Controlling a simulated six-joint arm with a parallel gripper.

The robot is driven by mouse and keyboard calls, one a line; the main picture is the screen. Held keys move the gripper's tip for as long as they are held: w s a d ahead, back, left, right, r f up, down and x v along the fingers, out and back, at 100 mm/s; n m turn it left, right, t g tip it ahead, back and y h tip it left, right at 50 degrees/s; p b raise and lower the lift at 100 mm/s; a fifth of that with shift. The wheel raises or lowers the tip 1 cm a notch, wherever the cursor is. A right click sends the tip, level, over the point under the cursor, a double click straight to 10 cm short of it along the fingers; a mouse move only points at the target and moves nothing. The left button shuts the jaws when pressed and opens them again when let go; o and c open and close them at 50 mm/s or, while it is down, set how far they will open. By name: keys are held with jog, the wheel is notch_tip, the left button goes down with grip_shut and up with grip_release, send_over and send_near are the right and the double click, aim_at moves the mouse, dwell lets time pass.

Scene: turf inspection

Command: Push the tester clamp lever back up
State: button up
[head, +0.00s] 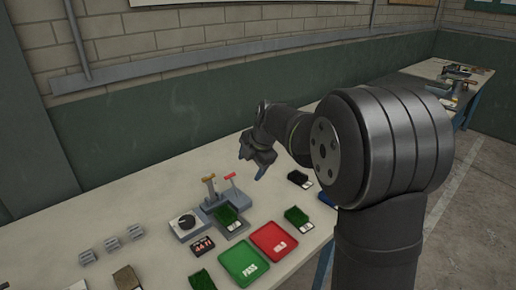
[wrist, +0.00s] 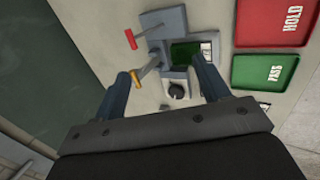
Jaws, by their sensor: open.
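The tester (head: 226,221) is a blue-grey unit on the bench; it also shows in the wrist view (wrist: 174,20). It has a red-handled lever (head: 230,177) and a brass-handled lever (head: 209,179). The red handle (wrist: 130,38) and brass handle (wrist: 136,78) both show in the wrist view. No label shows which is the clamp lever. A green turf sample (head: 228,213) sits in the tester. My gripper (head: 252,163) is open and empty above and behind the tester. In the wrist view its fingers (wrist: 162,68) frame the tester, the left fingertip appearing close to the brass handle; true contact cannot be told.
A green PASS tray (head: 238,264) and red HOLD tray (head: 273,240) lie in front. Loose turf samples (head: 298,217) and grey clips (head: 112,244) lie around. A wall stands behind.

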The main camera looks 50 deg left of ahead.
jog(key=v, duration=0.8)
jog(key=shift+f, duration=0.1)
jog(key=x, duration=1)
jog(key=d+r+m, duration=0.1)
jog(key=d+r, duration=0.3)
jog(key=r, duration=0.5)
